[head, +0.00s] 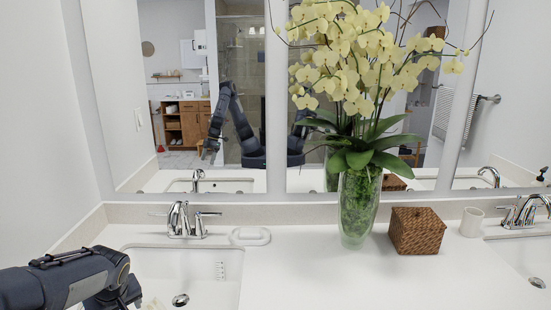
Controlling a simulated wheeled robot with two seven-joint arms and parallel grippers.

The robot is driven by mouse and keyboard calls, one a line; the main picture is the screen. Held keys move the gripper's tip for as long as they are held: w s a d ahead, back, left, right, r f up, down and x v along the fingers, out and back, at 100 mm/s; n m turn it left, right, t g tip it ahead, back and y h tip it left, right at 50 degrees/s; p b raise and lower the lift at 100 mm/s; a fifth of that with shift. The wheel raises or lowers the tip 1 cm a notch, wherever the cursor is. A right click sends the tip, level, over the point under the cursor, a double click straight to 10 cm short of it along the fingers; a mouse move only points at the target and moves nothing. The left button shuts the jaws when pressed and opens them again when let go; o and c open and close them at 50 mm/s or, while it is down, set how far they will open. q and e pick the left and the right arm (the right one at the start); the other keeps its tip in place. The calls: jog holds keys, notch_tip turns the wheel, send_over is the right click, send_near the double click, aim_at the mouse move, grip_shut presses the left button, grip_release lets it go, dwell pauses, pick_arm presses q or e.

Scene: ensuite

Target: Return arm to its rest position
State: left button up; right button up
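My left arm comes in from the lower left over the left edge of the left sink (205,272). Its dark wrist bends down, and my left gripper (124,298) is at the bottom edge of the head view, partly cut off. Its fingertips do not show clearly, so I cannot tell whether it is open or shut, or whether it holds anything. A small pale shape (152,303) lies by it, too cropped to name. My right arm and gripper do not show directly. The mirror (180,90) reflects my dark arms, with no clear view of the grippers.
A chrome faucet (187,222) and a white soap dish (250,236) stand behind the left sink. A glass vase (357,212) of yellow orchids, a woven box (416,231) and a white cup (472,222) stand to the right. The front middle counter (330,285) is clear.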

pick_arm(q)
jog(key=shift+s+d+h, duration=0.5)
jog(key=shift+s+d, duration=0.25)
jog(key=shift+d, duration=0.3)
jog(key=s+d+r+m+t+h+b, duration=0.1)
jog(key=s+d+m+h, duration=0.5)
jog(key=s+d, duration=1.3)
jog(key=m+t+b, duration=0.1)
jog(key=m+b, duration=0.1)
jog(key=shift+s+r+m+t+b, duration=0.2)
jog(key=shift+s+m+t+b, duration=0.1)
jog(key=shift+s+t, duration=0.1)
